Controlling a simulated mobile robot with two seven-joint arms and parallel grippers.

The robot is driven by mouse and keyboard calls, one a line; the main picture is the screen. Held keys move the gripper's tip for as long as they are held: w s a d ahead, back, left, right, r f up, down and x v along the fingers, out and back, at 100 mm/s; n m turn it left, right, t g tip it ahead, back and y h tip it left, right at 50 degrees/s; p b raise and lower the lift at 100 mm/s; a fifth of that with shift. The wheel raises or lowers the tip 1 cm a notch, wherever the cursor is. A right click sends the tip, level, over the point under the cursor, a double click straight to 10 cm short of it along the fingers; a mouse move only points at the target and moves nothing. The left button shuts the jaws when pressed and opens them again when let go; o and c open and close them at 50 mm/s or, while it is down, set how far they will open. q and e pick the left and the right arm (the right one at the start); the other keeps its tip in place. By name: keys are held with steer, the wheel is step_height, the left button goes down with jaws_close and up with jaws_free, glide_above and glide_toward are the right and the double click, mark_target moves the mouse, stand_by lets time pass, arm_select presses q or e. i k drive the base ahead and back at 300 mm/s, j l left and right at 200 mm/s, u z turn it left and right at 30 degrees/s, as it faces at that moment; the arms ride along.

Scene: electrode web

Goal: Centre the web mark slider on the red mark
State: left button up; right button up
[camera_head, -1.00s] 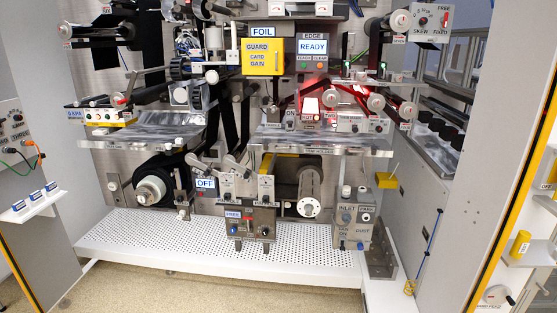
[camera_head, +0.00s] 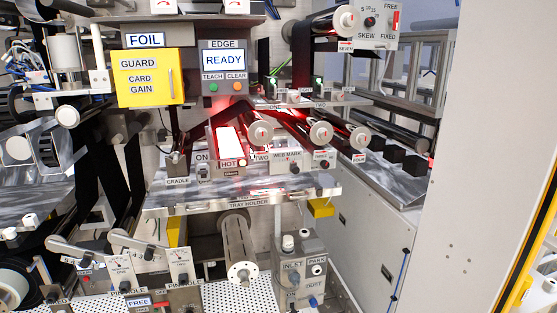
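A small grey box labelled WEB MARK (camera_head: 286,160) sits on the metal shelf in the middle right, below several rollers. Its slider and the red mark are too small to tell apart here. Red light falls on the rollers (camera_head: 262,136) and the plates beside the box. Neither of my grippers shows in the head view.
The shelf labelled TRAY HOLDER (camera_head: 240,201) runs below the box. A yellow guard box (camera_head: 148,77) and the EDGE display (camera_head: 224,62) reading READY are above left. The SKEW panel (camera_head: 375,25) is at upper right. A yellow-edged panel (camera_head: 535,240) stands at far right.

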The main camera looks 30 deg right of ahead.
mark_target(294, 169)
steer(key=i+z, duration=0.1)
steer(key=i, duration=0.7)
steer(key=i+j+z, duration=0.1)
steer(key=i, duration=0.65)
steer(key=i+j+z, duration=0.1)
steer(key=z, duration=0.25)
steer(key=i, duration=0.05)
